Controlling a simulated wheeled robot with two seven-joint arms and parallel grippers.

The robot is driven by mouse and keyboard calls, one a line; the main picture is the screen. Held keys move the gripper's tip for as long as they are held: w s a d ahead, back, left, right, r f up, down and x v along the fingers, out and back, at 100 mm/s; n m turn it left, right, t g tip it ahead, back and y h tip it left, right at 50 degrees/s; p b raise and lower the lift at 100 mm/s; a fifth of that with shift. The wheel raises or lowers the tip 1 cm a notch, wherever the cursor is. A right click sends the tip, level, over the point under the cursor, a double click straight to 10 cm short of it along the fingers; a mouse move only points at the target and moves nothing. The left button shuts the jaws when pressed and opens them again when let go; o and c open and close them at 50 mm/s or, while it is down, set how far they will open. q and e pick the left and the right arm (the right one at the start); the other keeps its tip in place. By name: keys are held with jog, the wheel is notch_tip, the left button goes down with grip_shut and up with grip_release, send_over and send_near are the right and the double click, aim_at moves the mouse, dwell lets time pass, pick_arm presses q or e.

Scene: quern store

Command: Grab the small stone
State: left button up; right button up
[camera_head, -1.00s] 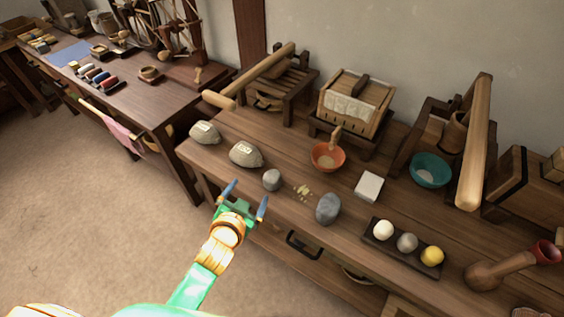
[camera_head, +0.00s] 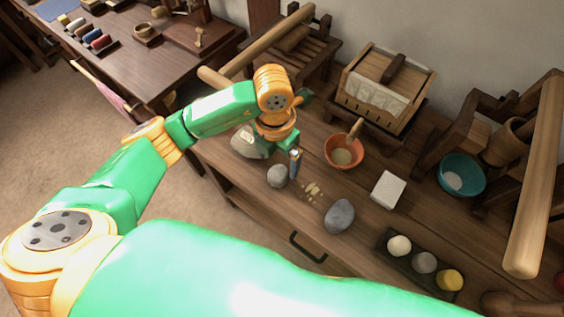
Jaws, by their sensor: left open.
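The small stone (camera_head: 277,175) is a grey, rounded lump on the wooden table near its front edge. A larger grey stone (camera_head: 339,216) lies to its right. My left gripper (camera_head: 283,164) points down at the small stone from above. My right gripper is not in view.
Yellowish crumbs (camera_head: 313,190) lie between the two stones. A sack (camera_head: 244,143) sits left of the wrist, partly hidden. Behind are an orange bowl (camera_head: 344,151), a white block (camera_head: 388,189) and a teal bowl (camera_head: 462,174). A dark tray (camera_head: 448,290) holds three balls.

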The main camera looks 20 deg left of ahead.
aim_at(278, 172)
pick_arm(q)
jog(key=shift+s+a+f, duration=0.15)
jog(key=shift+a+f, duration=0.05)
jog(key=shift+f, duration=0.15)
jog(key=f, duration=0.6)
jog(key=shift+w+d+p, duration=0.2)
jog(key=shift+d+p, duration=0.05)
jog(key=shift+p, duration=0.1)
grip_shut()
